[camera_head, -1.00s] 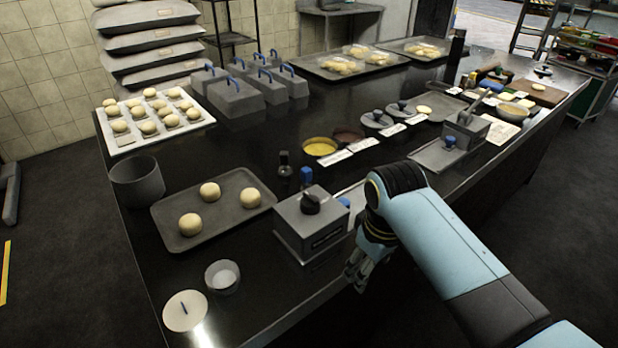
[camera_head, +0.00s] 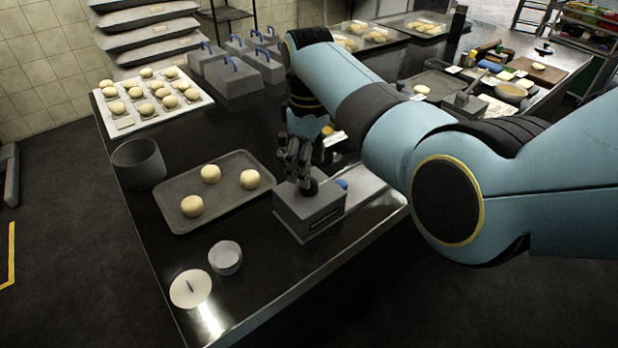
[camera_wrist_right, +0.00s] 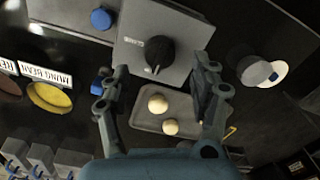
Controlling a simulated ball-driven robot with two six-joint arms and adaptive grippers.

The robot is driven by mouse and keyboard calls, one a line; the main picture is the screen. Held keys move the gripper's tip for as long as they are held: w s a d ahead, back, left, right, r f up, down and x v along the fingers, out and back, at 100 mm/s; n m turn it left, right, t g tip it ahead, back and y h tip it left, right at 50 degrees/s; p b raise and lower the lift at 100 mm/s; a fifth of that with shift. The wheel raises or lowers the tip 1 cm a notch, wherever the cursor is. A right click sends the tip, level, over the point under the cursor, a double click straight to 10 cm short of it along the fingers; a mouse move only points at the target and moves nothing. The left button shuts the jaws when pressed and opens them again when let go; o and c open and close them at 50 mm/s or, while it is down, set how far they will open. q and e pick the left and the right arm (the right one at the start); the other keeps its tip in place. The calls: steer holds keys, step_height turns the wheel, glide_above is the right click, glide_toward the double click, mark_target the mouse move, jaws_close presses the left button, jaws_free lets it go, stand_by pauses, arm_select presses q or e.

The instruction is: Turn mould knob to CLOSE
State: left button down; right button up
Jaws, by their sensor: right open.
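The mould is a grey metal box (camera_head: 309,214) near the front edge of the dark table. It has a round black knob (camera_wrist_right: 160,54) on its top, with a light pointer mark. Small lettering on the box top is too small to read surely. My right gripper (camera_head: 298,178) is over the box, pointing down, and hides most of the knob in the head view. In the right wrist view my right gripper (camera_wrist_right: 163,70) is open, its fingers apart on either side of the knob's line. Whether they touch the knob cannot be told. My left gripper is not in view.
A grey tray (camera_head: 228,206) with three dough balls lies left of the box. A dark pot (camera_head: 138,163), a small bowl (camera_head: 225,257) and a white disc (camera_head: 190,289) stand on the left part of the table. A yellow dish (camera_wrist_right: 49,98) is near the gripper.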

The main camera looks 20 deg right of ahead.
steer(key=shift+f, duration=2.25)
steer(key=c, duration=1.2)
